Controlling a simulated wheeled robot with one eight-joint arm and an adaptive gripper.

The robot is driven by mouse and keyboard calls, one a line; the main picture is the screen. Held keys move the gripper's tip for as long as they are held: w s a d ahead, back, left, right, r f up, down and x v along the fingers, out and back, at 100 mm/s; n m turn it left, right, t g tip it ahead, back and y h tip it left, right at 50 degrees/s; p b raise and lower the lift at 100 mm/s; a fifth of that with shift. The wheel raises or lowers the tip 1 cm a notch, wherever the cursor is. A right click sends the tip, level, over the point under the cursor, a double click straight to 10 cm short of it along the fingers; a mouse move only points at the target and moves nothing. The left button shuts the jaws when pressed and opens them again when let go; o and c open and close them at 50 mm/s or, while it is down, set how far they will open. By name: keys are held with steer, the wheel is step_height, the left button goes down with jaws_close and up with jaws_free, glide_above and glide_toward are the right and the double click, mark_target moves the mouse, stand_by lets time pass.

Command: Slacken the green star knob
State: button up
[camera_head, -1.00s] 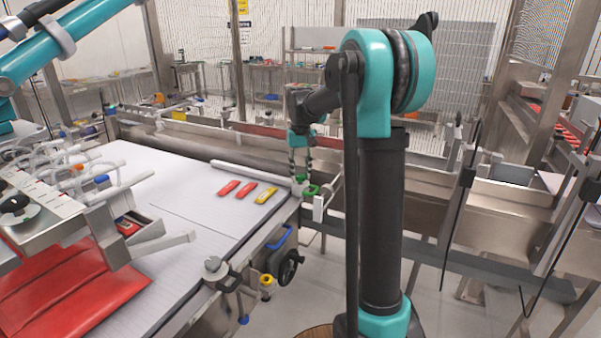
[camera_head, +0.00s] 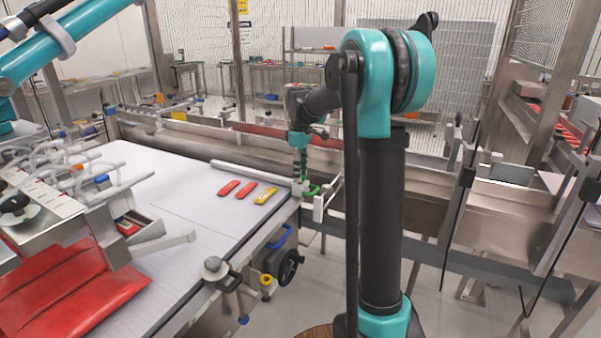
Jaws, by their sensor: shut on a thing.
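The green star knob (camera_head: 304,182) is small in the view, at the far right corner of the white conveyor belt. My gripper (camera_head: 300,175) points straight down over it from the end of my arm. Its dark fingers are shut on the green knob, which they partly cover. The lobes of the knob are too small to make out.
A green loop-like part (camera_head: 313,191) sits just right of the knob. Two red packs and a yellow pack (camera_head: 266,196) lie on the belt (camera_head: 185,210) to the left. A grey roller bar (camera_head: 250,171) runs close behind. A blue handle (camera_head: 279,237) and black handwheel (camera_head: 290,267) hang below.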

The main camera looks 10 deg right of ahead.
steer(key=n, duration=0.4)
steer(key=shift+n, duration=0.4)
stand_by(0.4)
steer(key=o, duration=1.2)
steer(key=shift+c, duration=0.2)
steer(key=shift+r, duration=0.1)
step_height(320, 180, up, 12)
